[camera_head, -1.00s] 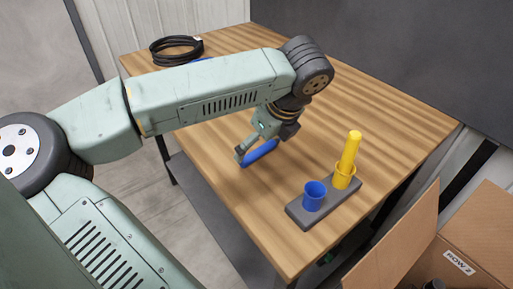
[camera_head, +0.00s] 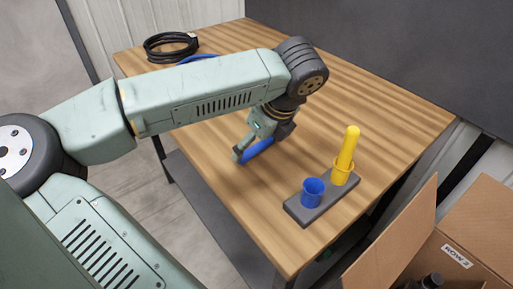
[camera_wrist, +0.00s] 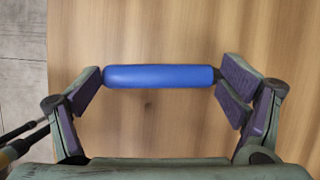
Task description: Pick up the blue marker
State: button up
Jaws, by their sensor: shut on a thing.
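The blue marker (camera_wrist: 160,76) is a smooth blue cylinder. In the wrist view it lies lengthwise between the two finger pads of my gripper (camera_wrist: 160,84), with an end at each pad. In the head view the marker (camera_head: 257,150) shows just below my gripper (camera_head: 256,146), over the wooden table (camera_head: 380,110). My gripper is shut on the marker. The head view does not show clearly whether the marker is touching the table or a little above it.
A grey holder (camera_head: 325,205) to the right bears an empty-looking blue cup (camera_head: 313,193) and a yellow cup (camera_head: 342,174) with a yellow marker (camera_head: 348,148) upright in it. A black cable coil (camera_head: 170,46) lies at the far left. An open cardboard box (camera_head: 465,225) stands at lower right.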

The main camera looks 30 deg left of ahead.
jog(key=shift+f, duration=0.1)
dwell(0.3)
jog(key=c, duration=0.3)
jog(key=shift+r+b, duration=0.4)
jog(key=shift+c, duration=0.7)
notch_tip(320, 180, up, 2)
jog(key=shift+r+b, duration=0.1)
jog(key=shift+b, duration=0.4)
jog(key=s+a+r+b, duration=0.2)
jog(key=s+a+b, duration=0.2)
jog(key=s+a, duration=0.6)
jog(key=shift+s+a, duration=0.2)
jog(key=shift+a, duration=0.9)
